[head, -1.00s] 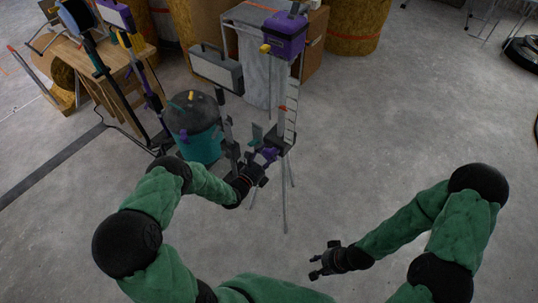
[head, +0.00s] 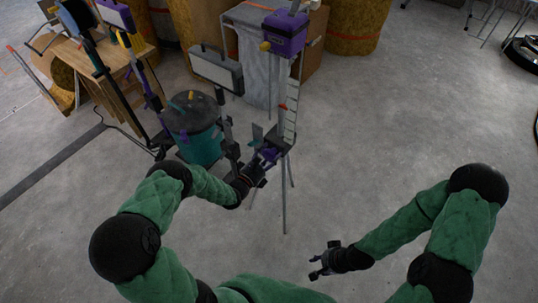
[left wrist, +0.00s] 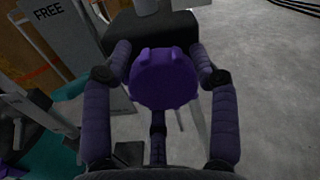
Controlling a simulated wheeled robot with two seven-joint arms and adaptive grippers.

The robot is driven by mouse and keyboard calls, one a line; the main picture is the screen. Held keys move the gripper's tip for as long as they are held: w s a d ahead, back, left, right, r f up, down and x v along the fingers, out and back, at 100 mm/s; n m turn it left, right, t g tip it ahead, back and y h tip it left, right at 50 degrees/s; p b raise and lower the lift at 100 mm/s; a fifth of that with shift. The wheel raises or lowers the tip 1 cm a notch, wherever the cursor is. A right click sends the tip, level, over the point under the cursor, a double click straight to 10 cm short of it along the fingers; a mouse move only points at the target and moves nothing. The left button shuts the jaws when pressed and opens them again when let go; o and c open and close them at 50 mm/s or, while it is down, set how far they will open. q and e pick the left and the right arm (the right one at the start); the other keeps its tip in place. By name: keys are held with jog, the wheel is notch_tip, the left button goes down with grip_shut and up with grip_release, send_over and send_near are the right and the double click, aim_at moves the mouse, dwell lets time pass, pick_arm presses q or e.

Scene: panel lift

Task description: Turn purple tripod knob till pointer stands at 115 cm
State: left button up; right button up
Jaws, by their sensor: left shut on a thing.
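The purple knob (left wrist: 164,79) sits between the two fingers of my left gripper (left wrist: 165,75) in the left wrist view, and the gripper is shut on it. In the head view my left gripper (head: 262,166) is at the tripod's lower column. The tripod (head: 284,200) stands upright with a purple head (head: 285,33) on top. A white scale strip (head: 291,122) runs along its column. A small red pointer (head: 282,107) shows beside the strip; its reading is too small to tell. My right gripper (head: 322,265) is open and empty, low over the floor.
A teal bucket (head: 200,145) with a dark lid stands left of the tripod. Behind are a grey case (head: 217,70), a cardboard box (head: 313,45) and a wooden table (head: 100,70).

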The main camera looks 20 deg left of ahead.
pick_arm(q)
jog(key=shift+w+a+r, duration=0.2)
jog(key=shift+w+r, duration=0.05)
jog(key=shift+r, duration=0.25)
jog(key=o, duration=1)
jog(key=shift+o, duration=0.6)
jog(key=shift+s, duration=0.1)
jog(key=shift+d+f, duration=0.1)
jog(key=shift+f, duration=0.1)
jog(key=shift+s, duration=0.1)
jog(key=v, duration=1.2)
